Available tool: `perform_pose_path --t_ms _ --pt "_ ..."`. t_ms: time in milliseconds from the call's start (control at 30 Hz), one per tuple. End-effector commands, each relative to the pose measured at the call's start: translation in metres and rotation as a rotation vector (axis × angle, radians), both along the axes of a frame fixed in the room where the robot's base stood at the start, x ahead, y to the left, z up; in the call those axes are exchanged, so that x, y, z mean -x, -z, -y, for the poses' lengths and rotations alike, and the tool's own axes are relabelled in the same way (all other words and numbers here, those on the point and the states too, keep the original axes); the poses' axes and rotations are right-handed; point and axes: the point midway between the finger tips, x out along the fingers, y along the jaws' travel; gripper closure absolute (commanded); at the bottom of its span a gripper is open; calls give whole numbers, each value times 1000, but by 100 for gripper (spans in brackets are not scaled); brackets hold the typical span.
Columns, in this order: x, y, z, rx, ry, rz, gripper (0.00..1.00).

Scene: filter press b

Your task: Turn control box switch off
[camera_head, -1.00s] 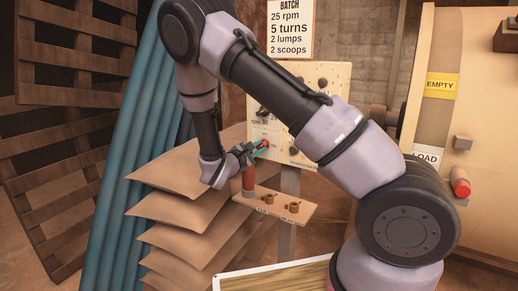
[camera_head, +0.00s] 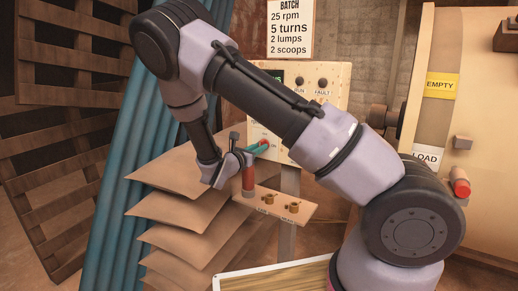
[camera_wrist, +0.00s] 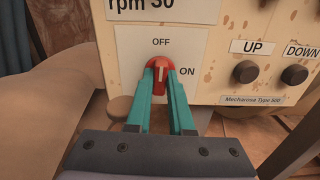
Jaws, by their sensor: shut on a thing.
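The control box (camera_head: 318,108) is a cream, rust-spotted panel on a post, partly hidden behind my arm in the head view. Its red rotary switch (camera_wrist: 158,64) sits on a white plate marked OFF above and ON at the right. The switch's pale mark points about straight up, toward OFF. The teal fingers of my gripper (camera_wrist: 161,78) are shut on the red switch, one on each side. In the head view my gripper (camera_head: 261,147) reaches the box's lower left part, and the switch is hard to make out there.
UP (camera_wrist: 245,71) and DOWN (camera_wrist: 295,74) buttons sit right of the switch.

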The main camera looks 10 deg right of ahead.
Motion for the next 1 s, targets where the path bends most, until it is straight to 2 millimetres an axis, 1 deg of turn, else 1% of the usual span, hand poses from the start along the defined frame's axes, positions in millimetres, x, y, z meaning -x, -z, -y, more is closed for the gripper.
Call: perform_pose_path --t_ms 233,700,733,767,800,1000 --pt "1 2 -1 42 -2 -47 100" --pt "1 2 -1 50 -2 -54 100" --pt "1 2 -1 50 -2 -54 69" --pt "1 2 -1 50 -2 -54 57" --pt "1 2 -1 49 -2 -53 50" --pt "0 1 0 49 -1 -50 50"
